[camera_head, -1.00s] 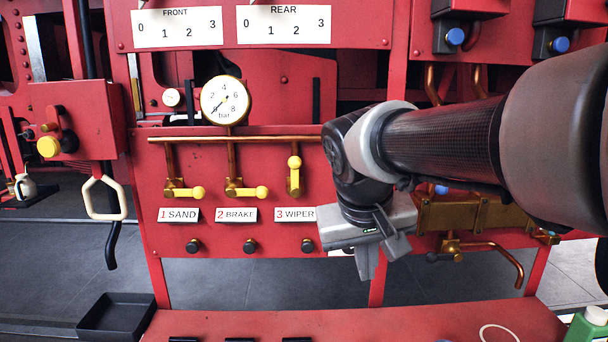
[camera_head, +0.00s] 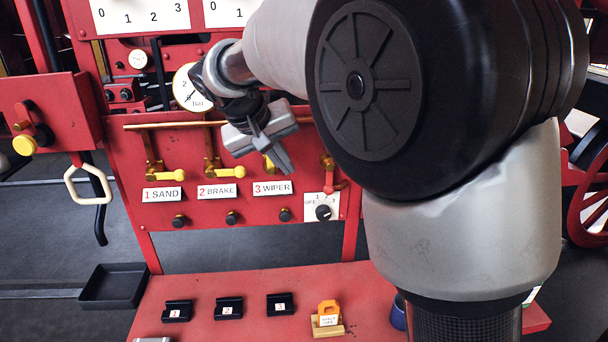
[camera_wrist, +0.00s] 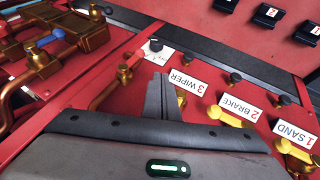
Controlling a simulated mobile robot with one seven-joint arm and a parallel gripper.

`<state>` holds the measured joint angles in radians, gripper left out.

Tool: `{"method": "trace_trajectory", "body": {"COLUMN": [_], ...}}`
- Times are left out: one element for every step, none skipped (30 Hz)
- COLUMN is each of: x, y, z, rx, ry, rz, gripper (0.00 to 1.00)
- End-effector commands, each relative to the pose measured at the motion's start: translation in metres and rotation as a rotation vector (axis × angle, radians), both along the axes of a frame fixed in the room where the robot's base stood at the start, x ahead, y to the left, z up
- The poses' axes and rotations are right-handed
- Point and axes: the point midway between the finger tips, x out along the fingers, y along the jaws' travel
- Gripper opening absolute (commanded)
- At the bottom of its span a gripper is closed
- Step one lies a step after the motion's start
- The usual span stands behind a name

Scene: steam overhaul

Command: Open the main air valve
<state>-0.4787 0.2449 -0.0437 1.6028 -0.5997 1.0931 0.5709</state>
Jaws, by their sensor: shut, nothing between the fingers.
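A red panel carries brass valves. The yellow-handled valves above the labels 1 SAND (camera_head: 162,195) and 2 BRAKE (camera_head: 217,191) have sideways handles. The valve above 3 WIPER (camera_head: 272,187) is mostly hidden by my gripper (camera_head: 282,160). To its right is a red-handled valve (camera_head: 329,178), its upper part near my arm. No readable label names the main air valve. My gripper is shut and empty, in front of the panel near the wiper valve. In the wrist view its fingers (camera_wrist: 164,84) point toward the panel beside the 3 WIPER label (camera_wrist: 187,81).
A round gauge (camera_head: 187,88) sits above the valves, partly hidden. A rotary knob (camera_head: 323,212) is below the red handle. A red bench (camera_head: 250,315) in front holds numbered black blocks and an orange item (camera_head: 328,310). A black tray (camera_head: 112,288) is at left. My arm hides the right side.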

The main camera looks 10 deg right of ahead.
Motion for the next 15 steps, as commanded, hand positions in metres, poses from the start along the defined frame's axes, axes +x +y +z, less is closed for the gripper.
{"method": "trace_trajectory", "body": {"x": [0.002,0.003,0.005,0.007,0.009,0.013,0.015,0.018,0.022,0.025,0.028,0.031,0.034,0.037,0.040], "y": [-0.002,-0.004,-0.006,-0.008,-0.010,-0.013,-0.015,-0.017,-0.020,-0.023,-0.026,-0.029,-0.031,-0.033,-0.036], "z": [-0.004,-0.007,-0.011,-0.015,-0.020,-0.026,-0.032,-0.037,-0.044,-0.050,-0.056,-0.063,-0.068,-0.073,-0.079], "rx": [-0.002,-0.002,-0.003,-0.002,-0.003,-0.002,-0.003,-0.002,-0.002,-0.002,-0.003,-0.003,-0.003,-0.003,-0.002], "ry": [0.002,0.003,0.004,0.004,0.005,0.005,0.006,0.006,0.006,0.006,0.006,0.006,0.006,0.005,0.005], "rz": [-0.002,-0.002,-0.003,-0.003,-0.004,-0.003,-0.003,-0.002,-0.003,-0.003,-0.003,-0.003,-0.003,-0.003,-0.003], "gripper": [0.00,0.00,0.00,0.00,0.00,0.00,0.00,0.00,0.00,0.00,0.00,0.00,0.00,0.00,0.00]}}
